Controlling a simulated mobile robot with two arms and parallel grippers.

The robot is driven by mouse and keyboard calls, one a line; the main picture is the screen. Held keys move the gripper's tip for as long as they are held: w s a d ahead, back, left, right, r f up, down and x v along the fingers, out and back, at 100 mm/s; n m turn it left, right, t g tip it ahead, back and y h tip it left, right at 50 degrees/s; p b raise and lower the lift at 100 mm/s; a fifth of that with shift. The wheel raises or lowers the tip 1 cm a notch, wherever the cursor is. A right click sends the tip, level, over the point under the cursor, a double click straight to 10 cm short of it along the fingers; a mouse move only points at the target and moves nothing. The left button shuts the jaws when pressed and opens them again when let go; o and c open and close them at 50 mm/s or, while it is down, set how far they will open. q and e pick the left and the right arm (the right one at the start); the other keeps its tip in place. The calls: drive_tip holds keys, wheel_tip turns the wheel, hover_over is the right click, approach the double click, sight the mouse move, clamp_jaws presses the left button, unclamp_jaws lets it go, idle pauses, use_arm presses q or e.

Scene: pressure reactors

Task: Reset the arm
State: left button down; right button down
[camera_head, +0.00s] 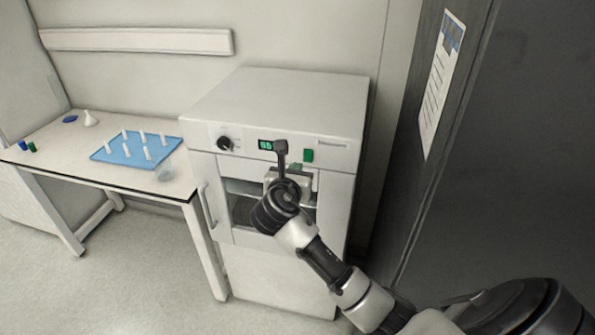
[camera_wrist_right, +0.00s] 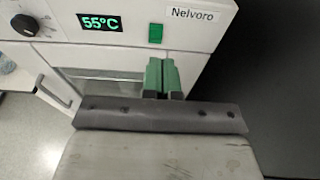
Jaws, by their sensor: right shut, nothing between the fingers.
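My right arm comes in from the lower right in the head view. My right gripper (camera_head: 297,168) is in front of the white oven-like unit (camera_head: 280,96), just below its control panel. In the wrist view, the green fingers of this gripper (camera_wrist_right: 162,78) are together, with nothing between them. They show below the green switch (camera_wrist_right: 155,33), which also appears in the head view (camera_head: 308,155). The display (camera_wrist_right: 100,22) reads 55°C. The unit's door window is partly hidden behind my arm. My left gripper is not in view.
A white table (camera_head: 100,169) stands left of the unit. It holds a blue rack (camera_head: 113,156) with several white tubes, and a white funnel-like item (camera_head: 90,118). A dark cabinet (camera_head: 480,190) stands close on the right. Floor is clear in front of the table.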

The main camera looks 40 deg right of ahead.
idle(0.3)
wheel_tip(320, 180, down, 21)
drive_tip(key=a+m+g+y+b, duration=0.1)
drive_tip(key=a+m+y+b, duration=0.1)
drive_tip(key=y, duration=0.2)
drive_tip(key=s+a+f+m+g+y+b, duration=0.1)
drive_tip(key=s+f+m, duration=0.1)
drive_tip(key=s+f, duration=0.35)
drive_tip(key=s+a+f+m+g+y, duration=0.1)
drive_tip(key=s+f+m+y, duration=0.1)
drive_tip(key=f, duration=0.7)
drive_tip(key=s+a+f+m+g+y+b, duration=0.1)
drive_tip(key=s+a+f+m, duration=0.15)
drive_tip(key=f, duration=0.55)
drive_tip(key=s+a+f+m+g+y+b, duration=0.1)
drive_tip(key=s+f+m, duration=0.4)
drive_tip(key=s, duration=0.7)
drive_tip(key=s+a+f+m+g+y+b, duration=0.1)
drive_tip(key=s+f+m, duration=0.4)
drive_tip(key=s+f, duration=0.5)
drive_tip(key=s+a+f+m+g+y+b, duration=0.1)
drive_tip(key=s+f+m, duration=0.4)
drive_tip(key=s, duration=1)
wheel_tip(320, 180, down, 3)
drive_tip(key=shift+s+a+r+g+y, duration=0.25)
drive_tip(key=shift+a+g+y, duration=0.25)
drive_tip(key=shift+a+g, duration=0.6)
drive_tip(key=shift+d, duration=0.1)
